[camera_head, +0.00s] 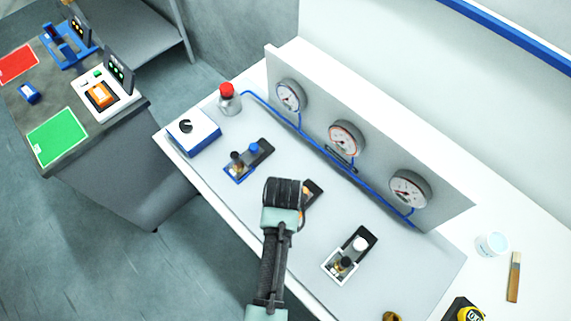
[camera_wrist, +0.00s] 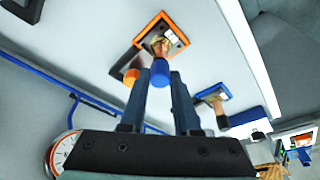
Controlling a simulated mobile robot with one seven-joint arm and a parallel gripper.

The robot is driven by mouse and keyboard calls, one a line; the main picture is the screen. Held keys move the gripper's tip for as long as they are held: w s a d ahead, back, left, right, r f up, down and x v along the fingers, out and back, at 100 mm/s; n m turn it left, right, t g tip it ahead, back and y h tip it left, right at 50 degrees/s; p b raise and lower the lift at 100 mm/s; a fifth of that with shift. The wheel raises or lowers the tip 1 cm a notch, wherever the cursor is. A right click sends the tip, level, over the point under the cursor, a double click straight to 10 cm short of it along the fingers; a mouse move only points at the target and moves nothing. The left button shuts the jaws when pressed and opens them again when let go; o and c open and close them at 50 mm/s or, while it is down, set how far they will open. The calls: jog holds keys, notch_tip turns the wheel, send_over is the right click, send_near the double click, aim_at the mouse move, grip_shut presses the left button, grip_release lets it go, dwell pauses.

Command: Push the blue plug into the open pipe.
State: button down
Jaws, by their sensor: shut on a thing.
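The blue plug (camera_wrist: 160,72) is between the fingertips of my gripper (camera_wrist: 161,80) in the wrist view. My gripper is shut on it. Right beyond the plug is a brass pipe end (camera_wrist: 159,46) inside an orange-framed dark holder (camera_wrist: 183,41). The plug overlaps the pipe's near side in this view; I cannot tell whether it touches or has entered. In the head view my gripper (camera_head: 284,192) is over the middle holder and hides the plug and pipe; only a dark and orange edge (camera_head: 312,192) shows.
A blue-framed holder (camera_head: 240,170) with a blue knob stands left of my gripper, a white-framed one (camera_head: 341,266) with a white knob right of it. Behind runs a panel with gauges (camera_head: 347,138). A red-capped bottle (camera_head: 229,102) and a blue-white box (camera_head: 193,131) stand left.

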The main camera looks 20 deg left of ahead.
jog(key=shift+f, duration=0.3)
jog(key=c, duration=0.6)
grip_release()
jog(key=shift+o, duration=0.2)
jog(key=shift+r, duration=0.1)
jog(key=b+v, duration=0.2)
jog(key=v, duration=1.1)
jog(key=shift+w, duration=0.1)
